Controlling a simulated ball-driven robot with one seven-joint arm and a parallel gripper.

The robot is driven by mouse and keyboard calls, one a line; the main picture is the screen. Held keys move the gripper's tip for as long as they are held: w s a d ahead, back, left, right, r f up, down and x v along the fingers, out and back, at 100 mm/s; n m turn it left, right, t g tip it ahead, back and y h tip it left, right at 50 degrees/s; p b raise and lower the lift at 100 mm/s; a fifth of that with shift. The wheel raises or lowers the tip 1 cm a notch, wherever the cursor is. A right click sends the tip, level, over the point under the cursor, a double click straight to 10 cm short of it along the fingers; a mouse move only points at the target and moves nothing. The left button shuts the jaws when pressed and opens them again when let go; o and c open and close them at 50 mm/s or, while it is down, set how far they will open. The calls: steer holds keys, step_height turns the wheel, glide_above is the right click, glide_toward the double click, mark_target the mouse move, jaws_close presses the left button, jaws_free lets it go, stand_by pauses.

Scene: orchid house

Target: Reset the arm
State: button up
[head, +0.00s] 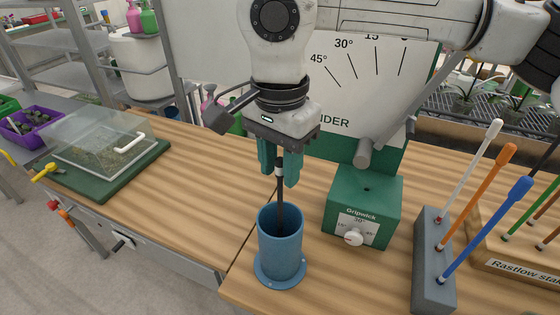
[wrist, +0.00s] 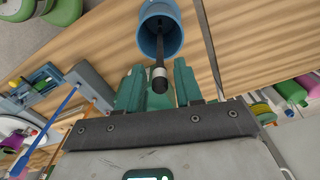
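My gripper (head: 280,178) hangs over a blue cup (head: 281,245) near the front of the wooden bench, its green fingers pointing down. A dark rod (head: 281,208) with a white band stands in the cup, and its upper end reaches up between the fingers. In the wrist view my gripper (wrist: 159,78) is open, with a gap on both sides of the rod (wrist: 159,72). The blue cup (wrist: 174,18) shows just beyond the fingertips. The rod's lower end is hidden inside the cup.
A green Gripwick box (head: 362,207) with a white knob stands right of the cup, before a large angle dial (head: 375,75). A grey rack (head: 433,262) holds white, orange and blue rods. A clear-lidded tray (head: 97,150) lies left. Bench between is clear.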

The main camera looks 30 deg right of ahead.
steer(key=o, duration=0.7)
steer(key=shift+o, duration=0.4)
steer(key=o, duration=0.4)
step_height(320, 180, up, 11)
steer(key=shift+f, duration=0.1)
stand_by(0.3)
